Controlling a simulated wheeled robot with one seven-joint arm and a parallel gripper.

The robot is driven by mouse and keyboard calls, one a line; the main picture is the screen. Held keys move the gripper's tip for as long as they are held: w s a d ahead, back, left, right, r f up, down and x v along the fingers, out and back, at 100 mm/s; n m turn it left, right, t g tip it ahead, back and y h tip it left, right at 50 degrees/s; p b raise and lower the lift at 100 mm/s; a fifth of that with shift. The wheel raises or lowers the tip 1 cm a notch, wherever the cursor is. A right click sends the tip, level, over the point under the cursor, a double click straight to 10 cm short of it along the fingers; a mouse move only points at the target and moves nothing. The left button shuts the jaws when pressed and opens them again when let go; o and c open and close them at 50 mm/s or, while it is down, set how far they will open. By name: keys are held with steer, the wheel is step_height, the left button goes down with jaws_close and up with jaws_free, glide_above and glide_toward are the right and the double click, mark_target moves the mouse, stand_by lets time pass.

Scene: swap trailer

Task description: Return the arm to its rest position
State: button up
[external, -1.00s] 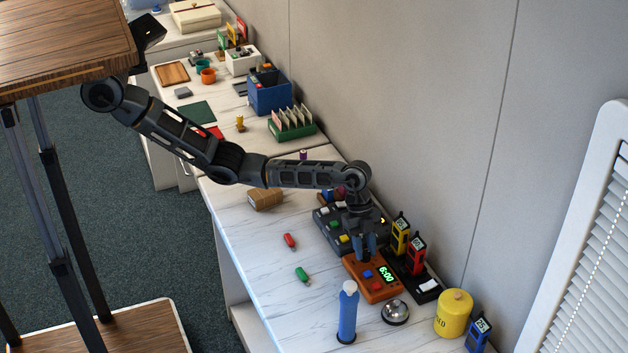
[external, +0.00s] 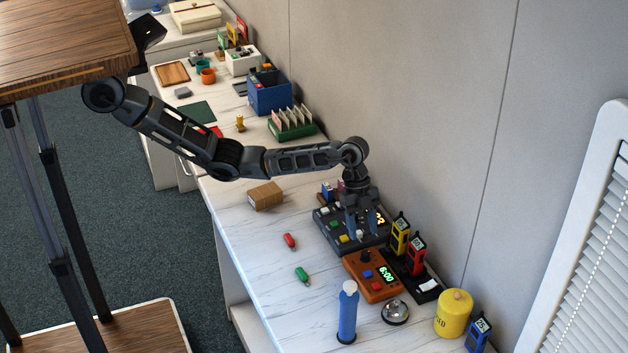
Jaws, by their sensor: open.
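My arm reaches from the upper left over the white marbled desk (external: 255,240). My gripper (external: 362,232) points down with its two fingers apart and nothing seen between them. It is over the dark grey button console (external: 325,217), and its fingers hide part of the console and its yellow lit display. I cannot tell the exact height of the fingertips above the console.
Yellow (external: 399,238) and red (external: 414,257) handheld devices stand in a black dock to the right. A blue bottle (external: 347,315), a bell (external: 395,312) and a yellow canister (external: 454,314) stand in front. A cardboard box (external: 265,196) lies left. The grey wall (external: 420,120) runs close behind.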

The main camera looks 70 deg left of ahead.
steer(key=shift+a+r, duration=0.25)
steer(key=shift+r, duration=0.4)
